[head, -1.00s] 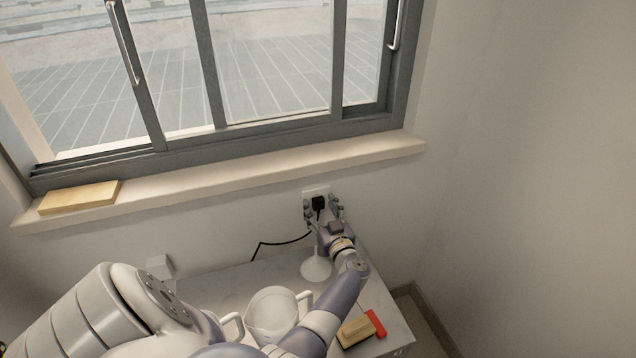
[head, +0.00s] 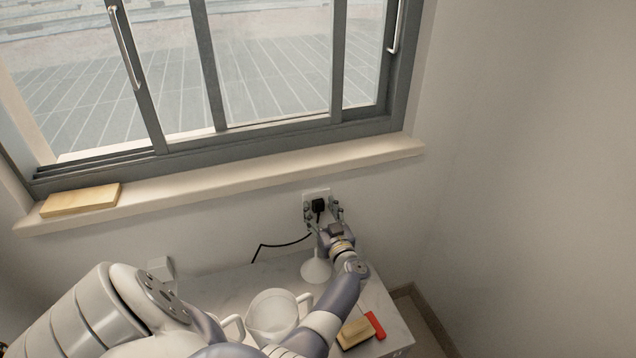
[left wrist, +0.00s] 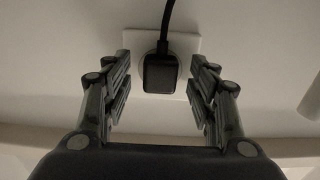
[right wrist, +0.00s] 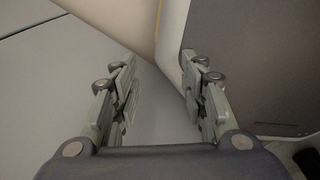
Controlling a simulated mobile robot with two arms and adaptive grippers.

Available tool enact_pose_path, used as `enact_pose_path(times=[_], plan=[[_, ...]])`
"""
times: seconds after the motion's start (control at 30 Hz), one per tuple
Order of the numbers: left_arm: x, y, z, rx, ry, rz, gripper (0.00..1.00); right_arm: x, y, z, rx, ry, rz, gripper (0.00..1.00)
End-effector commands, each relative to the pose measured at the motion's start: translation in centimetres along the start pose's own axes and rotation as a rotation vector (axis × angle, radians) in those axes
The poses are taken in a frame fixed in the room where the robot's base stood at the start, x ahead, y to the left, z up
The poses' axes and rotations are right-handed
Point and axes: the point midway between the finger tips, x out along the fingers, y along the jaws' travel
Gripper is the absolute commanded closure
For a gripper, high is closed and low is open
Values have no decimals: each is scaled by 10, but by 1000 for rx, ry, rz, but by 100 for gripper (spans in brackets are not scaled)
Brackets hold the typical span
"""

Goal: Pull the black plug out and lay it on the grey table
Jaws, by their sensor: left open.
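The black plug (head: 318,206) sits in a white wall socket (head: 308,194) below the window sill. Its black cable (head: 280,243) hangs down and runs left over the grey table (head: 215,284). My left gripper (head: 322,212) is open, with one finger on each side of the plug. In the left wrist view the plug (left wrist: 160,74) lies between the open fingers (left wrist: 160,88), with a gap on both sides and no contact visible. My right gripper (right wrist: 160,92) shows only in the right wrist view, open with nothing between its fingers, away from the plug.
A white funnel-like piece (head: 316,270) and a white jug (head: 271,314) stand on the table under my left arm. A yellow sponge (head: 356,332) and a red item (head: 375,325) lie at its right front. A wooden block (head: 80,199) lies on the sill.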

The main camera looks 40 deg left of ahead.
Motion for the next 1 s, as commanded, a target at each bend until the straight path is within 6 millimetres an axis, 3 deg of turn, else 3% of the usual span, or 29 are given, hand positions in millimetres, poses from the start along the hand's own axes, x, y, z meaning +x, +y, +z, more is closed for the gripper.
enact_pose_path(times=[0.17,0.4,1.0], plan=[[0,0,0,0,0,0,47,0,0,0,0,0,0,60],[0,0,0,0,0,0,100,0,0,0,1,0,0,60],[-18,0,-1,0,0,0,100,-11,-3,-1,2,1,-4,60]])
